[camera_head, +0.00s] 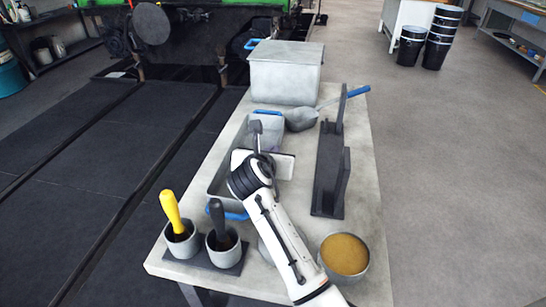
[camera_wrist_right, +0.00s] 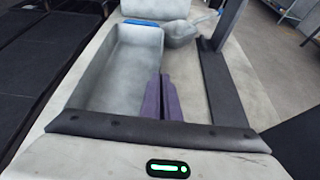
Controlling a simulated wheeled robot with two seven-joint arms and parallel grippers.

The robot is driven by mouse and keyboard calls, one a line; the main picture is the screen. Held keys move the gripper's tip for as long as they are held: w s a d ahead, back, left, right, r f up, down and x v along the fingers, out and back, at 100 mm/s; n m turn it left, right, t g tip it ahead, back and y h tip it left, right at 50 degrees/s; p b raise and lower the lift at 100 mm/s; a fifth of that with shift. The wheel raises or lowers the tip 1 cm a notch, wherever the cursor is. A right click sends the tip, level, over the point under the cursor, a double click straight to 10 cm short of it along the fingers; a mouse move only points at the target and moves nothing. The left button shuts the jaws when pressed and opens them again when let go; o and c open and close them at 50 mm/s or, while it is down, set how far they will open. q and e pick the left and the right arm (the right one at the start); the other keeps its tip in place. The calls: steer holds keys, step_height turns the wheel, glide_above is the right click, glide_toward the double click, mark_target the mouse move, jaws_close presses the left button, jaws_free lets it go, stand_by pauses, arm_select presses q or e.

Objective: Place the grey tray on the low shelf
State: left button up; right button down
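The grey tray (camera_head: 216,183) is long and open, with blue handles at its ends, and stands on the pale table. The right wrist view shows its inside and far wall (camera_wrist_right: 139,40). My right gripper (camera_head: 257,128) is over the tray and hides part of it. Its purple fingers (camera_wrist_right: 161,98) are close together near the tray's right wall, with no clear gap. I see nothing held between them. My left gripper is not in view. A dark shelf (camera_head: 70,54) stands low at the far left; I cannot tell if it is the low shelf meant.
A grey lidded box (camera_head: 286,75), a scoop (camera_head: 301,118) with a blue handle, and a dark upright stand (camera_head: 328,170) crowd the table (camera_head: 365,185). Two cups (camera_head: 182,241) with handled tools and a bowl of yellow-brown material (camera_head: 344,254) are nearer.

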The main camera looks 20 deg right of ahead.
steer(key=shift+f, duration=0.45)
steer(key=shift+f, duration=0.1)
steer(key=c, duration=2)
jaws_free()
steer(key=shift+f, duration=0.2)
